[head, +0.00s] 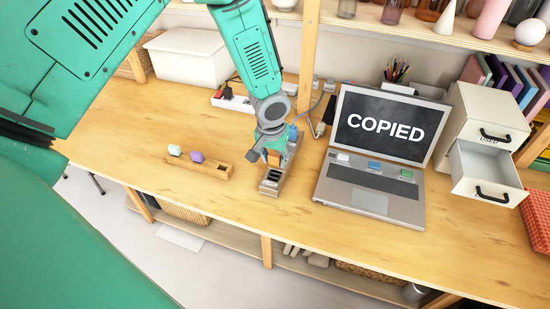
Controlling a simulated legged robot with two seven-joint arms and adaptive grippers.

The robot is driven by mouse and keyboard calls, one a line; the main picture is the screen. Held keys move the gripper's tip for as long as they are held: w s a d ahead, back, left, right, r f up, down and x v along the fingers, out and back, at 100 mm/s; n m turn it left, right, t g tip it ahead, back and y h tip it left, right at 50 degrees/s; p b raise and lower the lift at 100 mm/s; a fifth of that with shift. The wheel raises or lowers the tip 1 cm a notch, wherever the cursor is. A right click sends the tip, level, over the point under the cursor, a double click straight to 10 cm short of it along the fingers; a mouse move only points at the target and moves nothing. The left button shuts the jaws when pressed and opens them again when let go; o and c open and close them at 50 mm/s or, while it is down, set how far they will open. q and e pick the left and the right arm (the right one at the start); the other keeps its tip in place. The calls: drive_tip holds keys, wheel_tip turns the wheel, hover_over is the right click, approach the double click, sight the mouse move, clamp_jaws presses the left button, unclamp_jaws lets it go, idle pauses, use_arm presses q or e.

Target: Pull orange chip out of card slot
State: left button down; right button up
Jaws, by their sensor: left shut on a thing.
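The card slot (270,188) is a small grey metal block with dark openings, standing on the wooden bench left of the laptop. The orange chip (273,158) shows as a small orange patch at the fingertips, just above the block. My left gripper (269,154) points down over the block and is shut on the orange chip. The fingers hide part of the chip, and I cannot tell whether its lower edge is still inside the slot. My right gripper is not in view.
A laptop (372,190) reading "COPIED" stands close on the right. A wooden holder (210,176) with a pale green and a purple chip is on the left. An open drawer unit (484,105) stands at the far right. The bench's left side is mostly clear.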

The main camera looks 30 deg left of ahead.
sight(275, 154)
use_arm(q)
drive_tip(key=shift+r, duration=0.1)
drive_tip(key=shift+r+p, duration=1.75)
drive_tip(key=shift+r, duration=0.15)
